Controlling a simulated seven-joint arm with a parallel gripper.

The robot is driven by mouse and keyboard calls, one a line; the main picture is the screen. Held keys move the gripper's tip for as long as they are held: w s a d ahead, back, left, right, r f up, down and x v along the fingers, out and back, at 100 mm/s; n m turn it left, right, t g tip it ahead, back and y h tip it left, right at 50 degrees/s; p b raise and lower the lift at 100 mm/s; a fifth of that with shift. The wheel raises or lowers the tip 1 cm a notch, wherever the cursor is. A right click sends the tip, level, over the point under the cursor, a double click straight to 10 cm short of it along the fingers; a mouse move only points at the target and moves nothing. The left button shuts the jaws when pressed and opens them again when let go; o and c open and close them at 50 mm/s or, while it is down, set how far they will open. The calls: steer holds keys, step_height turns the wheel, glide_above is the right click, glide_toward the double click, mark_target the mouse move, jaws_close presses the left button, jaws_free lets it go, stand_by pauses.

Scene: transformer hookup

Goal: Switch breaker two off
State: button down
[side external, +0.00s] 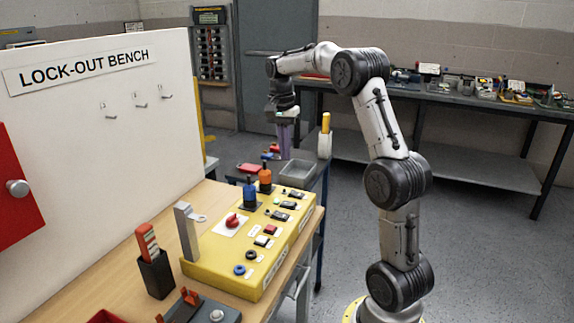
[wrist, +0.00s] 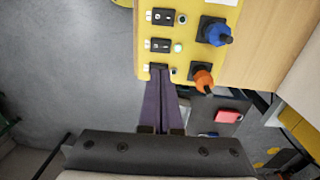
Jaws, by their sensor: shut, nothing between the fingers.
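A yellow control panel (side external: 215,262) lies on the wooden bench. Three small black breaker switches sit in a row at its far end; the middle one (side external: 288,205) also shows in the wrist view (wrist: 160,45). The end switch (wrist: 158,68) is partly covered by my fingertips in the wrist view. I cannot read the labels, so which breaker is two is not clear. My gripper (side external: 284,148) is shut and empty, pointing down beyond the panel's far end in the side view. Its purple fingers (wrist: 160,76) overlap the panel's edge in the wrist view; contact cannot be told.
A blue knob (wrist: 216,34) and an orange knob (wrist: 203,78) stand beside the switches. A metal bracket (side external: 187,235) rises at the panel's left. A grey tray (side external: 299,174) lies beyond the panel. A white lock-out board (side external: 100,110) stands behind the bench.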

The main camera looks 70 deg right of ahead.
mark_target(292, 203)
steer(key=shift+g, duration=0.3)
steer(key=f, duration=0.4)
steer(key=s+f, duration=0.1)
steer(key=f, duration=0.8)
steer(key=shift+s+f, duration=0.35)
steer(key=shift+f, duration=0.05)
